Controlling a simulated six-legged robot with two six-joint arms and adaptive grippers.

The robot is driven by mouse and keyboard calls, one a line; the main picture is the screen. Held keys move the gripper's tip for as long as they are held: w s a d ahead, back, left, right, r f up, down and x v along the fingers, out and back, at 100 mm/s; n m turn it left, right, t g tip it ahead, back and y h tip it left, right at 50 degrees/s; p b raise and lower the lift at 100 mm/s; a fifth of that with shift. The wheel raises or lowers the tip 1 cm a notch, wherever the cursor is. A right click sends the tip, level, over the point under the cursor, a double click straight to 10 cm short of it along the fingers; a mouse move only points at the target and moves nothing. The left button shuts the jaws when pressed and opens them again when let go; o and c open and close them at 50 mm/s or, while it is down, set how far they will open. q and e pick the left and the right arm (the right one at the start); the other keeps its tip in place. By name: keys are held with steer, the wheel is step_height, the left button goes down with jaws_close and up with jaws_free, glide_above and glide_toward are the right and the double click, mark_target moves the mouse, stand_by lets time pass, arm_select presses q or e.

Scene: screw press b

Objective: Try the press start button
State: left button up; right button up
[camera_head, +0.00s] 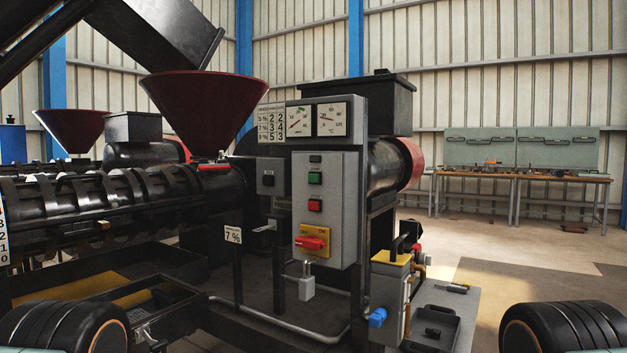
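The grey control box (334,210) of the press faces me near the middle of the head view. A green button (315,178), which looks like the start button, sits on its upper front. A red button (315,205) is below it. Lower down, a red rotary switch (313,243) lies sideways on a yellow plate. A small dark indicator or label (315,159) is above the green button. The black screw press barrel (110,205) runs off to the left, under a dark red hopper (204,105). Neither of my grippers is in view.
Two dials (315,119) stand above the box. A smaller grey box (270,176) is to its left. A pale padlock-like block (306,287) hangs below. A grey tray (432,325) and a yellow-topped box (390,290) are at the lower right. Open floor lies beyond, before a workbench (520,177).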

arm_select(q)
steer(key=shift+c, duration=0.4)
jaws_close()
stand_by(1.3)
